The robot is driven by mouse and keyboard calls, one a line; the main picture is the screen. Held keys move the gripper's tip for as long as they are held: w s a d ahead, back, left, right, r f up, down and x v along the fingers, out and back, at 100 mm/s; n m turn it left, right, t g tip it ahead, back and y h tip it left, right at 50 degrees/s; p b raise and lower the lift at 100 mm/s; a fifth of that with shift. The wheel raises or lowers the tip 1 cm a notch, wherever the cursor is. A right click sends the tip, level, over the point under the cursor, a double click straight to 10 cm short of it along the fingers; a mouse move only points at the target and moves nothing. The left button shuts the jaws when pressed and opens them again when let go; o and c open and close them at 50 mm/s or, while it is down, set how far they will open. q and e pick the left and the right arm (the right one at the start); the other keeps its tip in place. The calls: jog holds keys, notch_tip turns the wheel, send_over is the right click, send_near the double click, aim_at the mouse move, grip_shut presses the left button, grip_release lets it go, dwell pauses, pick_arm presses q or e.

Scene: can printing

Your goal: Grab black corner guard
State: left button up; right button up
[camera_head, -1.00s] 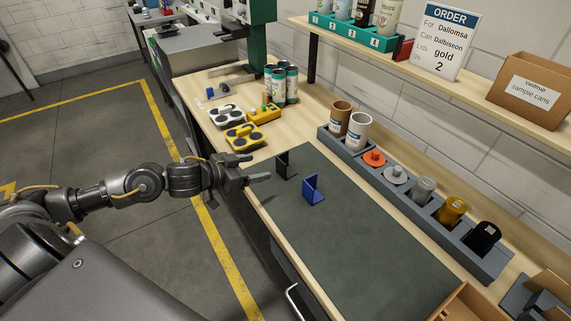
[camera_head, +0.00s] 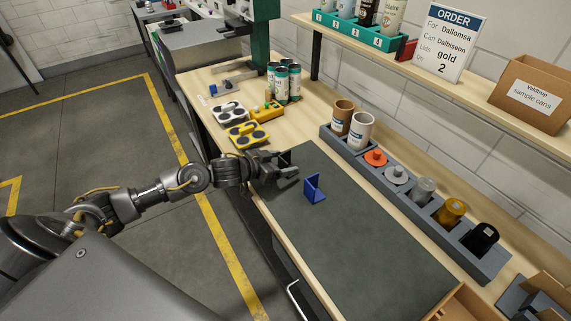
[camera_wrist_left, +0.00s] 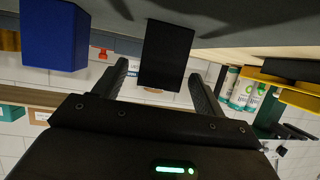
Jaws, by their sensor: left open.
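The black corner guard (camera_head: 285,157) stands upright at the far left end of the dark mat, partly hidden by my left gripper in the head view. My left gripper (camera_head: 287,167) is open, low over the mat's edge, right at the guard. In the left wrist view, which looks inverted, the black corner guard (camera_wrist_left: 166,55) lies in the gap between the open fingers (camera_wrist_left: 160,72). Gaps show between it and both fingers, so it is not clamped. My right gripper is not in view.
A blue corner guard (camera_head: 314,189) stands on the mat (camera_head: 350,240) close by; it also shows in the left wrist view (camera_wrist_left: 53,35). A yellow fixture (camera_head: 246,135) sits behind. A grey rack (camera_head: 410,193) with cups and lids lines the right. The near mat is clear.

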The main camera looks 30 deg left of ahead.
pick_arm(q)
jog(key=c, duration=1.1)
jog(key=shift+o, duration=0.2)
jog(key=shift+r, duration=0.1)
jog(key=shift+r, duration=0.2)
notch_tip(320, 180, up, 2)
jog(key=shift+r+b, duration=0.2)
jog(key=shift+b, duration=0.25)
jog(key=s+r, duration=1)
jog(key=s, duration=0.4)
jog(key=shift+a, duration=0.45)
